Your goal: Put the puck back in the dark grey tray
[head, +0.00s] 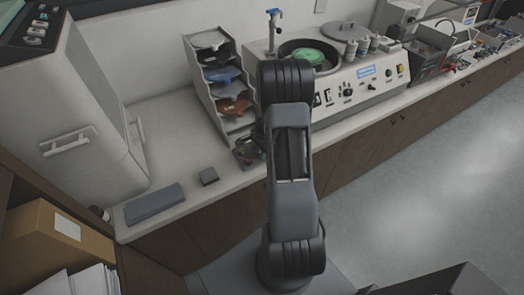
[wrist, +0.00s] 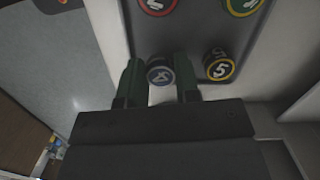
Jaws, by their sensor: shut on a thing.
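My gripper (wrist: 160,78) is shut on a dark puck (wrist: 160,71) with a grey ring and a pale mark on its face, held between two green fingers. In the wrist view the puck is at the near left edge of the dark grey tray (wrist: 200,28). I cannot tell whether it touches the tray. In the head view my arm hides most of the gripper, the tray and the held puck.
A paper-tray rack (head: 218,78) and a machine with a round bowl (head: 335,75) stand behind my arm. The counter's front edge is close.

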